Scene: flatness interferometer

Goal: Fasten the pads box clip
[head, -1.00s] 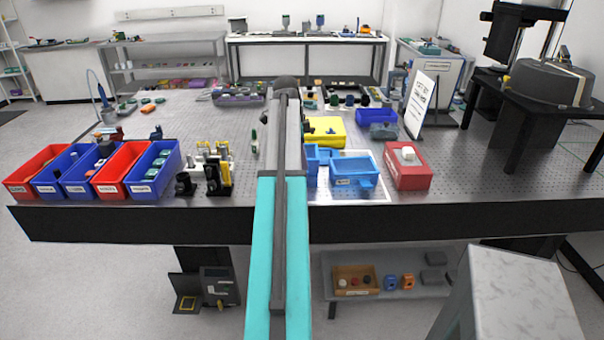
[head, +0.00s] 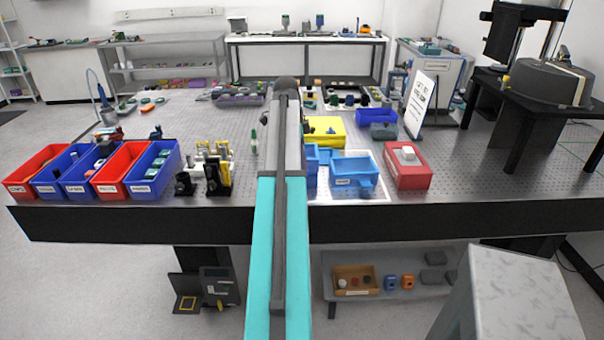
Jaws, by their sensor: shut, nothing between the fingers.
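A light blue box (head: 354,172) with a small white label on its front stands on a white mat (head: 376,196) at the front of the table, just right of my arm. It could be the pads box, but the label is too small to read. I cannot make out a clip or its state. Another blue piece (head: 318,158) adjoins it on the left, partly hidden by my arm. My arm reaches straight away from the camera, left of these blue parts. My gripper is hidden behind the arm's far end, so I cannot see its fingers.
A red box (head: 407,175) with a white block stands right of the mat. A yellow case (head: 325,131) and a dark blue bin (head: 376,118) lie behind. Red and blue bins (head: 152,172) fill the front left, beside black and yellow fixtures (head: 214,172). A white sign (head: 419,104) stands at right.

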